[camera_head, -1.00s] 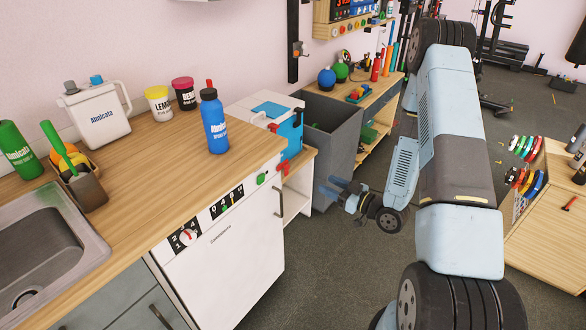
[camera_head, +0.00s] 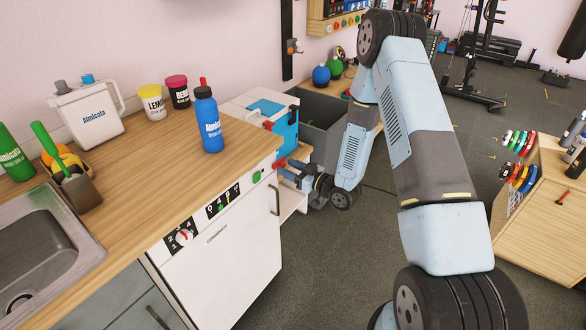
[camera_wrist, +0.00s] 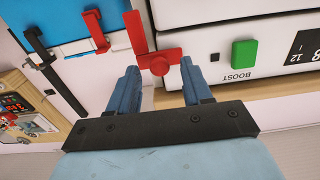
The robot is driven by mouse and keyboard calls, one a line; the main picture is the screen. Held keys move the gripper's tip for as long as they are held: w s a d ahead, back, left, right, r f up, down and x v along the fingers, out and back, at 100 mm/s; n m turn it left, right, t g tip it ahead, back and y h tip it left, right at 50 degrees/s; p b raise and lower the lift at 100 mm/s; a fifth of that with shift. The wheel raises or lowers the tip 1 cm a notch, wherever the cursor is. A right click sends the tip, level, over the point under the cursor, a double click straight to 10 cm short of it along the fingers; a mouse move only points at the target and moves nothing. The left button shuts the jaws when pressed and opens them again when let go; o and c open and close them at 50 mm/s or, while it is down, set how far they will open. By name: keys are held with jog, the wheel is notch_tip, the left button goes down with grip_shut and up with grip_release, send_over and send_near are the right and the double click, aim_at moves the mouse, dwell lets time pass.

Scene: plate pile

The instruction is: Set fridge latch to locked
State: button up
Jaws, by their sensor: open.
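The red latch (camera_wrist: 158,62) shows in the wrist view, with a round knob and an arm sticking up to its left. It sits at the edge of the white fridge front (camera_wrist: 218,52), left of the green BOOST button (camera_wrist: 244,53). My gripper (camera_wrist: 160,75) is open, its two blue fingers on either side of the knob; I cannot tell whether they touch it. In the head view, my gripper (camera_head: 288,172) is at the upper right corner of the white fridge (camera_head: 225,255), and a bit of red latch (camera_head: 280,163) shows beside it.
A blue-and-white box (camera_head: 262,108) with red parts stands just behind the fridge corner. A grey bin (camera_head: 322,118) is beyond it. The wooden counter (camera_head: 165,170) holds a blue bottle (camera_head: 209,120).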

jog(key=shift+w+a, duration=0.2)
jog(key=shift+a, duration=0.05)
grip_shut()
dwell(0.4)
